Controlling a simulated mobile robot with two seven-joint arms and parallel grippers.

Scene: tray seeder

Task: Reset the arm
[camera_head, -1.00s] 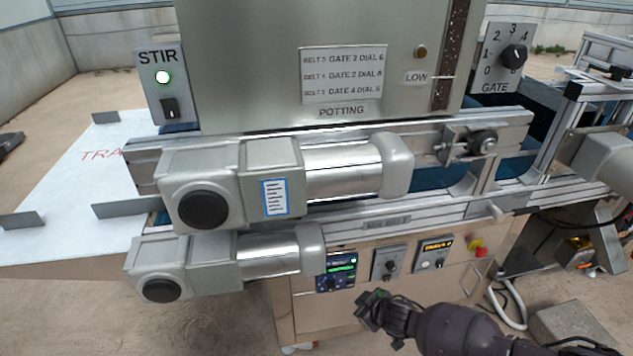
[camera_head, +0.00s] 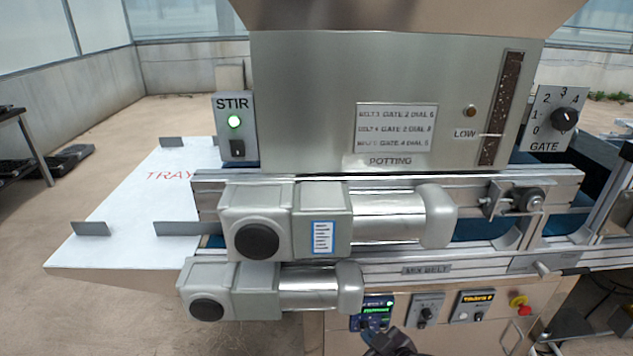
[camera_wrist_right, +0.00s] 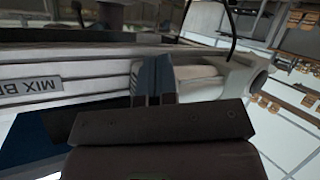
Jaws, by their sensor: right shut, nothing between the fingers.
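My right gripper (camera_head: 384,338) is at the bottom of the head view, in front of the cabinet face under the belts. It hides part of the small screen panel (camera_head: 372,312). In the right wrist view its fingers (camera_wrist_right: 153,80) are together with nothing between them, close to the rail with the upside-down MIX BELT label (camera_wrist_right: 30,86). Whether it touches anything cannot be told. My left gripper is not in view.
The potting hopper (camera_head: 400,80) fills the upper middle. Two grey motors (camera_head: 255,240) jut out in front of the belts. The STIR box (camera_head: 236,128) shows a green light. The GATE dial (camera_head: 564,119) is at the right. A white tray table (camera_head: 130,220) stands at the left.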

